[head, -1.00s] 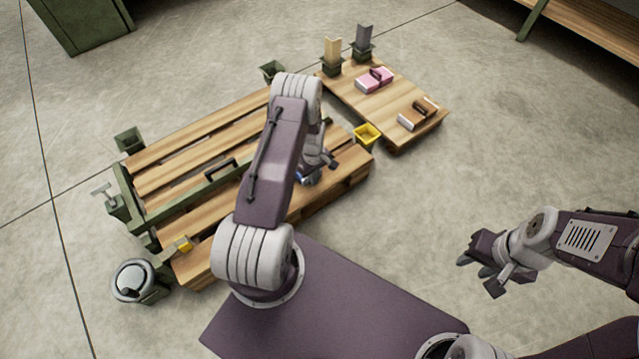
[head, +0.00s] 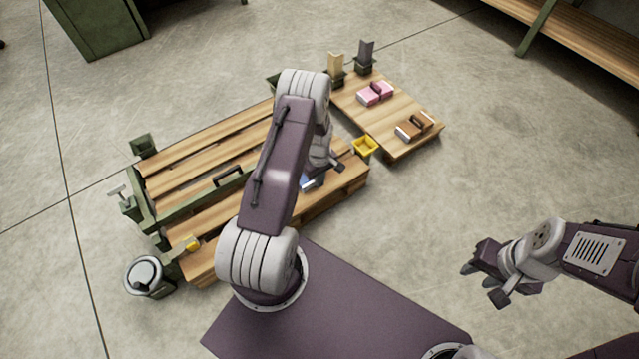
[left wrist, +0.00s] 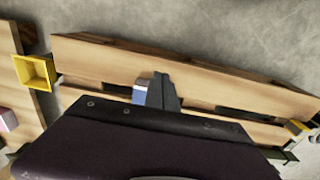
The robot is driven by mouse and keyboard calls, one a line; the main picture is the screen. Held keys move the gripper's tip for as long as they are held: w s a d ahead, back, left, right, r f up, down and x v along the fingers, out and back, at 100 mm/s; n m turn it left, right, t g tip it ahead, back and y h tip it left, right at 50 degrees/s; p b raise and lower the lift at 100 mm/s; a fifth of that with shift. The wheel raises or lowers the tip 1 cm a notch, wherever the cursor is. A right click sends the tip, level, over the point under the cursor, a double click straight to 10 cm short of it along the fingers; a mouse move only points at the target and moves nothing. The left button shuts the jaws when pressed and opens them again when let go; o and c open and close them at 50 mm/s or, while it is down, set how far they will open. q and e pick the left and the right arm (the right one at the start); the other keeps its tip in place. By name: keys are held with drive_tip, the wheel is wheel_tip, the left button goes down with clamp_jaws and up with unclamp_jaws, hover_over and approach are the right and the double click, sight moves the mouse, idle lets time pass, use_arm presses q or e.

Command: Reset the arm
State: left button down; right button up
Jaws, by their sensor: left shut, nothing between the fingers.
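My left arm reaches over the slatted wooden pallet bench (head: 190,157). Its gripper (head: 333,164) is partly hidden behind the arm in the head view and sits over the bench's right part. In the left wrist view the gripper (left wrist: 166,92) is shut and empty, with a small blue and white object (left wrist: 140,92) beside it. That object also shows below the left gripper in the head view (head: 312,182). My right gripper (head: 484,284) is open and empty, over bare floor at the right.
A low wooden table (head: 385,112) at the back holds a pink item (head: 375,94), a brown item (head: 413,126) and two upright holders. A yellow bin (head: 365,146) stands between bench and table. A round grey bin (head: 146,277) stands at front left. Floor at right is clear.

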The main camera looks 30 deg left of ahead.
use_arm(q)
drive_tip(key=shift+r, duration=0.5)
use_arm(e)
drive_tip(key=shift+r, duration=0.25)
